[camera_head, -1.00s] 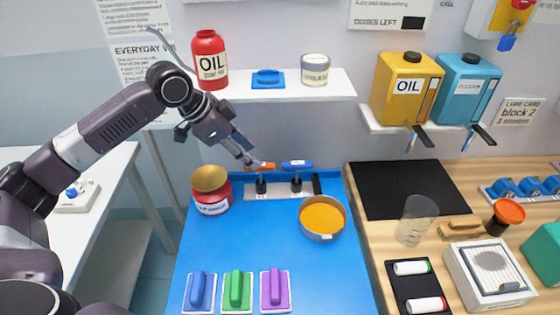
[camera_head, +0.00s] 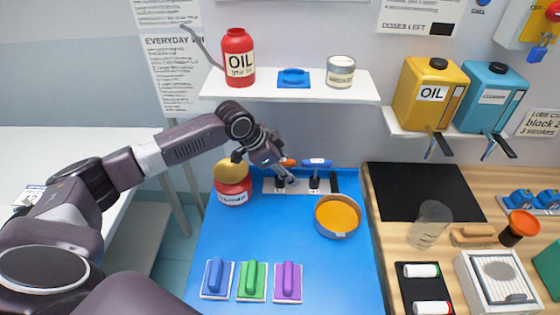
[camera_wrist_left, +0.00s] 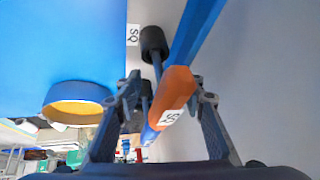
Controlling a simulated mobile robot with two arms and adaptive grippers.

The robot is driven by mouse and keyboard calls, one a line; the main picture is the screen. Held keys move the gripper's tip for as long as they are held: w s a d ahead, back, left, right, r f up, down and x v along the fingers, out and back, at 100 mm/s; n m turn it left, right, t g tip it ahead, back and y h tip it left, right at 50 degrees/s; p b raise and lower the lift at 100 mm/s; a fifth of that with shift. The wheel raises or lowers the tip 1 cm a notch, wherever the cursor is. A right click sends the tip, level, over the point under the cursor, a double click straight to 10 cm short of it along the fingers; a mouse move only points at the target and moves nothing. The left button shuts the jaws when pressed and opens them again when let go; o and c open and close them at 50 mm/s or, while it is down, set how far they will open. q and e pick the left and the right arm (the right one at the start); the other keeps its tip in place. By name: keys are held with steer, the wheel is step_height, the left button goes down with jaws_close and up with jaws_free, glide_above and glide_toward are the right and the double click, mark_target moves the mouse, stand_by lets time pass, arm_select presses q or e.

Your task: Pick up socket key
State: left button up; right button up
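Two T-handled keys stand in a light rack (camera_head: 268,187) at the back of the blue mat. One has an orange handle (camera_head: 288,162), the other a blue handle (camera_head: 316,162); I cannot tell from shape which is the socket key. My left gripper (camera_head: 288,181) is at the orange-handled key and partly hides it. In the left wrist view the left gripper (camera_wrist_left: 168,98) is open, with its fingers either side of the orange handle (camera_wrist_left: 178,84), which bears a label seeming to read SQ. Contact is unclear. My right gripper is not in view.
A red jar with a golden lid (camera_head: 231,183) stands close left of the rack. A round orange-filled pan (camera_head: 338,216) is in front. A shelf (camera_head: 300,92) with an oil bottle (camera_head: 238,58) hangs above. The mat's middle (camera_head: 260,235) is clear.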

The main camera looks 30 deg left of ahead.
arm_select(q)
steer(key=shift+w+f, duration=0.1)
steer(key=shift+f, duration=0.1)
jaws_close()
steer(key=shift+r, duration=0.1)
